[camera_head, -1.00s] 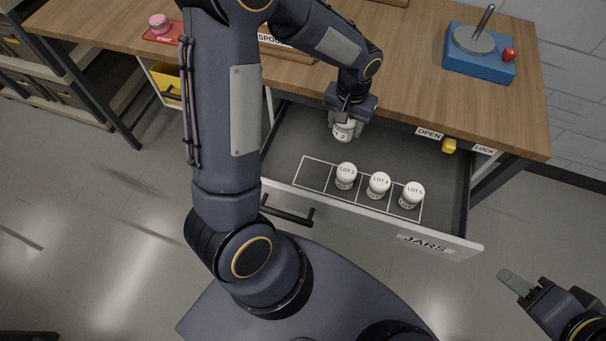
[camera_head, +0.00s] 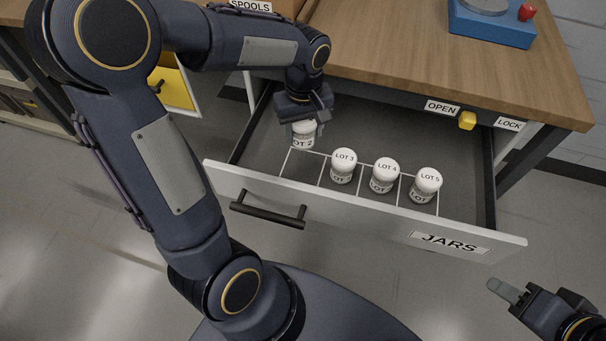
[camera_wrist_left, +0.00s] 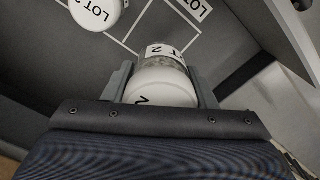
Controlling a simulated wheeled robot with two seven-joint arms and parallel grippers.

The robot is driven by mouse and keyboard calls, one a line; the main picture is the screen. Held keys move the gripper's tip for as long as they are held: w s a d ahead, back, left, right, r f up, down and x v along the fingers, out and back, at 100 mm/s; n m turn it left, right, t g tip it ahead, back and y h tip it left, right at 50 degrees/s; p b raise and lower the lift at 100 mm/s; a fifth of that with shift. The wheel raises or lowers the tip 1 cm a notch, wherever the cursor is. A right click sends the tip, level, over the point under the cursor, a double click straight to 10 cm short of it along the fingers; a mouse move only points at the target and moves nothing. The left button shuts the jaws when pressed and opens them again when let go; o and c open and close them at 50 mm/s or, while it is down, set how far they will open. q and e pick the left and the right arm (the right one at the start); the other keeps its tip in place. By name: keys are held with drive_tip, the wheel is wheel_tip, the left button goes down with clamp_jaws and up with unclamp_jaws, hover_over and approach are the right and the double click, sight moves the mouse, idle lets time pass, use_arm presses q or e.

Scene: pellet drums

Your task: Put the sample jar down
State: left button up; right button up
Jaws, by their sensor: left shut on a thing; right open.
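My left gripper (camera_head: 305,112) is shut on the LOT 2 sample jar (camera_head: 303,134), a small jar with a white lid and a white label. It holds the jar inside the open drawer, just behind the leftmost outlined square (camera_head: 301,167), which is empty of jars. In the left wrist view the jar (camera_wrist_left: 163,84) sits between the two fingers. I cannot tell whether its base touches the drawer floor. My right gripper (camera_head: 515,303) is open and empty at the lower right, outside the drawer.
Jars LOT 3 (camera_head: 343,165), LOT 4 (camera_head: 384,175) and LOT 5 (camera_head: 427,184) stand in the other squares to the right. The drawer front (camera_head: 365,212) bears a JARS label and a dark handle (camera_head: 268,210). The wooden worktop (camera_head: 450,70) overhangs behind.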

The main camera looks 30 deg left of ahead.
use_arm(q)
wheel_tip(320, 180, down, 10)
drive_tip(key=shift+f+b, duration=0.1)
drive_tip(key=shift+b, duration=0.85)
drive_tip(key=shift+f, duration=0.1)
drive_tip(key=o, duration=1)
